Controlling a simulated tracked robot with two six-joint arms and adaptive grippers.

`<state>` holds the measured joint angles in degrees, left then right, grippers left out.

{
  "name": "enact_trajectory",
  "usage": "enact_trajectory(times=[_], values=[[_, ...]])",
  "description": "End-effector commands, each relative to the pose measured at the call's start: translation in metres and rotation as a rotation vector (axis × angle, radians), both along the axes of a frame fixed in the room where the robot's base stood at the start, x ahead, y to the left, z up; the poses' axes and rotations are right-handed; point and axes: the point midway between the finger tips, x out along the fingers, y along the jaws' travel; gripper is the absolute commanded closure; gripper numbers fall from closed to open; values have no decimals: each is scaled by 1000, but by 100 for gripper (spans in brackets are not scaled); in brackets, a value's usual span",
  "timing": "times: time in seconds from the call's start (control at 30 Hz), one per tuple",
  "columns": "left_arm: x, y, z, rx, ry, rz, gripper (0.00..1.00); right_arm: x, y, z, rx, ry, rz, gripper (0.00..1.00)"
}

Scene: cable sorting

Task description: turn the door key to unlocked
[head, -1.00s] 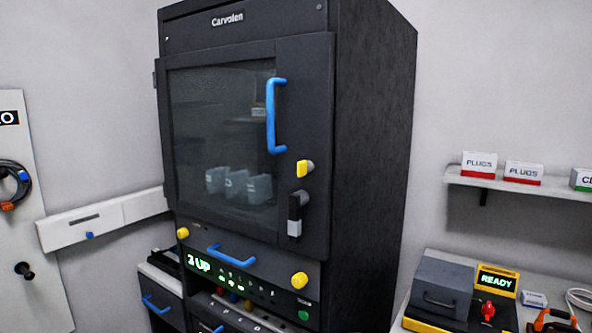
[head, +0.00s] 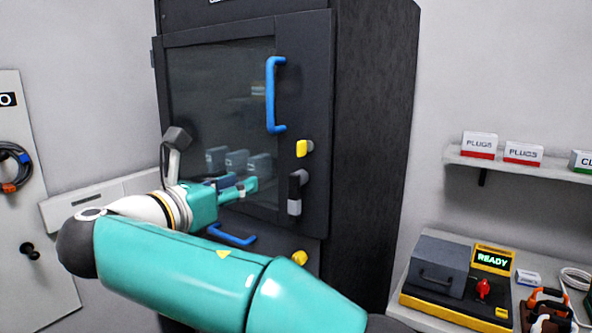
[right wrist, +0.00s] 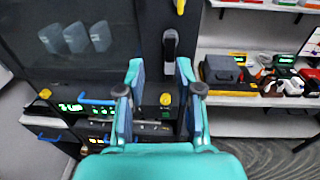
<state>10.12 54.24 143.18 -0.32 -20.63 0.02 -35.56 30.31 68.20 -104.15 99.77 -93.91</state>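The cabinet door (head: 220,110) is shut, with a dark window and a blue vertical handle (head: 271,95). A yellow key-like knob (head: 302,148) on a grey barrel sits on the door's right frame, below that handle. It also shows at the top edge of the right wrist view (right wrist: 180,5). A black and pale-grey lever (head: 295,195) hangs upright below it. My right gripper (head: 240,187) is in front of the lower window, left of the lever and the yellow knob, touching neither. In the right wrist view its fingers (right wrist: 158,80) stand apart and empty. My left gripper is not in view.
Below the door are a blue drawer handle (head: 230,234) and a yellow knob (head: 299,258). On the right, a bench holds a dark box by a READY display (head: 492,259) under a shelf (head: 510,163). My right arm hides the lower cabinet.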

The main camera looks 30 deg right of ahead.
Motion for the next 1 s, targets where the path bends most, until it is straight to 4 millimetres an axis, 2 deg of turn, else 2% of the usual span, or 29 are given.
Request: enact_trajectory(times=[0.03, 0.1, 0.23, 0.37, 0.8, 1.0], values=[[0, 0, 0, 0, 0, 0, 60, -11, -2, 15, -13, -17, -28, 65], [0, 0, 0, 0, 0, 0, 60, -21, -5, 27, -27, -31, -59, 65], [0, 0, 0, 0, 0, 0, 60, -24, -14, 34, -36, -36, -79, 65], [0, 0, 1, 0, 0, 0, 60, -17, -30, 33, -35, -35, -79, 65], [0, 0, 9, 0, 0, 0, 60, 18, -115, 33, -35, -34, -79, 65], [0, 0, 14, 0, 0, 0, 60, 32, -145, 33, -35, -34, -76, 65]])
